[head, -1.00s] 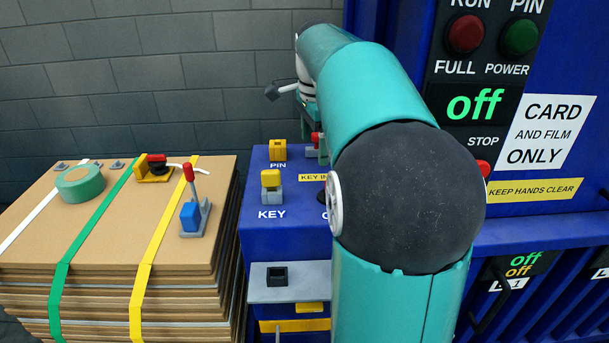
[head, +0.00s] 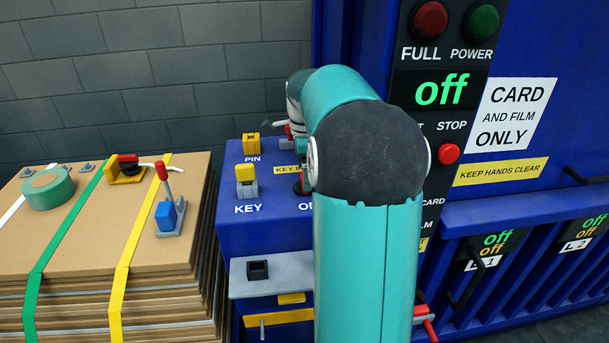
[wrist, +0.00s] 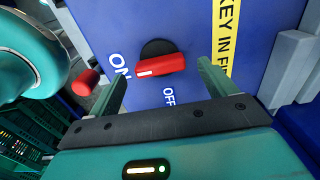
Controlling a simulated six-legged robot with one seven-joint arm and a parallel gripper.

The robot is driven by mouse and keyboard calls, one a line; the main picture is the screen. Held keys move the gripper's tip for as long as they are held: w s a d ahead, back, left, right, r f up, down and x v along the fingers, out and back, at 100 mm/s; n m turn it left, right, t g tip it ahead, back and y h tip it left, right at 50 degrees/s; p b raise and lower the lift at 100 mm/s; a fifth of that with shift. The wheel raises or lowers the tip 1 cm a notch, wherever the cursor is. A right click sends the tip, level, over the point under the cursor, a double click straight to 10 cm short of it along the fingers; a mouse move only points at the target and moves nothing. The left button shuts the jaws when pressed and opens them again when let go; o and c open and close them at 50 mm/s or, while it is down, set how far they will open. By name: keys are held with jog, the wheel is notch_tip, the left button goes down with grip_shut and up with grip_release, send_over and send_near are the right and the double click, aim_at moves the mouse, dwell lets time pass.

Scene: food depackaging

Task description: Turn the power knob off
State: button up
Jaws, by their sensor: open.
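The red power knob (wrist: 150,66) sits on a black round base on the blue panel in the wrist view. Its white mark is at the left end, towards the ON label (wrist: 119,66); the OFF label (wrist: 168,97) is below it. My gripper (wrist: 160,72) is open, with one finger on each side of the knob in the picture. The fingers look apart from it; the depth gap is hard to judge. In the head view my arm hides most of the knob's area on the blue cabinet (head: 235,220).
A yellow KEY block (head: 246,174) and a yellow PIN block (head: 251,143) stand on the cabinet left of my arm. A grey shelf (head: 285,283) juts out below. Stacked cardboard (head: 80,235) stands at left. A red stop button (head: 448,154) is on the machine at right.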

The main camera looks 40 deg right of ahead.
jog(key=shift+f, duration=1.05)
jog(key=shift+c, duration=0.4)
jog(key=c, duration=0.9)
